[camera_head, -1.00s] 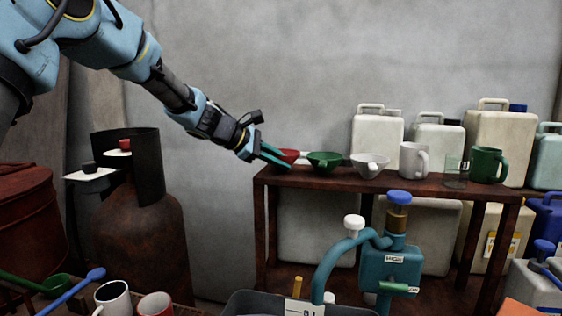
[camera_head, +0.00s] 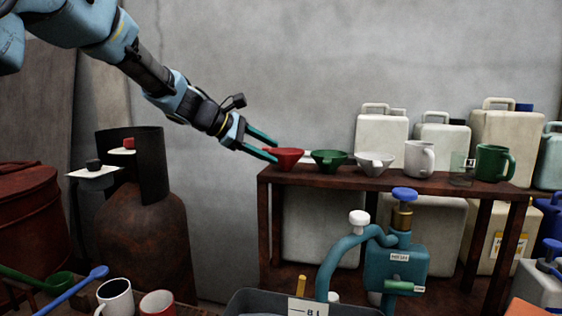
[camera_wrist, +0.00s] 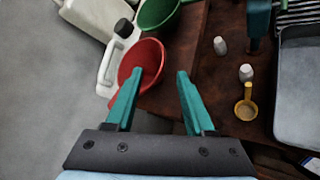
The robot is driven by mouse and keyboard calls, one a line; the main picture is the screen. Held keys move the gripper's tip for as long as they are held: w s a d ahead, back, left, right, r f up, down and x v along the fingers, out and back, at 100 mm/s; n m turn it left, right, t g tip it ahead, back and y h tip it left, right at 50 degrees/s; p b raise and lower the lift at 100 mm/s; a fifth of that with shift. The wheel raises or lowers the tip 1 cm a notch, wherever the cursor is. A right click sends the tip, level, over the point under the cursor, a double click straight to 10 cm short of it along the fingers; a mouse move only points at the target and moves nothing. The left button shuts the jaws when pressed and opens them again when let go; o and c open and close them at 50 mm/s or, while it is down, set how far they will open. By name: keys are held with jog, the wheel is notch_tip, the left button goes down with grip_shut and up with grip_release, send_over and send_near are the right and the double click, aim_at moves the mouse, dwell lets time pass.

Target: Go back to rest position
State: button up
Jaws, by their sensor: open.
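My gripper (camera_head: 270,148) is open and empty, with teal fingers, at the left end of the brown shelf (camera_head: 400,181). In the head view its fingertips are just left of and close to a red bowl (camera_head: 287,159) on the shelf's left end. In the wrist view the fingers (camera_wrist: 154,80) stand apart, and the left fingertip overlaps the red bowl (camera_wrist: 142,58) in the picture. I cannot tell whether it touches. No object is between the fingers.
A green bowl (camera_head: 328,161), a white bowl (camera_head: 373,164), a white mug (camera_head: 419,158), a clear glass (camera_head: 462,170) and a green mug (camera_head: 494,162) line the shelf. Pale canisters (camera_head: 381,134) stand behind. A rusty gas cylinder (camera_head: 143,240) stands left. The wall area above is clear.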

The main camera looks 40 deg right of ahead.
jog(key=v, duration=0.5)
jog(key=w+a+f+m+t+y, duration=0.1)
jog(key=w+a+f+y, duration=0.1)
jog(key=a+f, duration=0.5)
jog(key=w+a+f+t+y, duration=0.2)
jog(key=a+f, duration=0.2)
jog(key=a, duration=0.7)
jog(key=w+a+f+m+t+y, duration=0.1)
jog(key=a+f+y, duration=0.1)
jog(key=a+f, duration=0.5)
jog(key=s+a+f+m+y, duration=0.1)
jog(key=s+a+f, duration=0.1)
jog(key=a, duration=0.6)
jog(key=s+a+f+m+y, duration=0.2)
jog(key=s+a, duration=0.1)
jog(key=a, duration=0.5)
jog(key=s+a+f+m+t+y, duration=0.1)
jog(key=s+a+f+y, duration=0.1)
jog(key=a, duration=0.6)
jog(key=shift+s+a+f+m+b, duration=0.3)
jog(key=shift+s+a+m+b, duration=0.05)
jog(key=shift+m+b, duration=0.1)
jog(key=shift+c, duration=0.2)
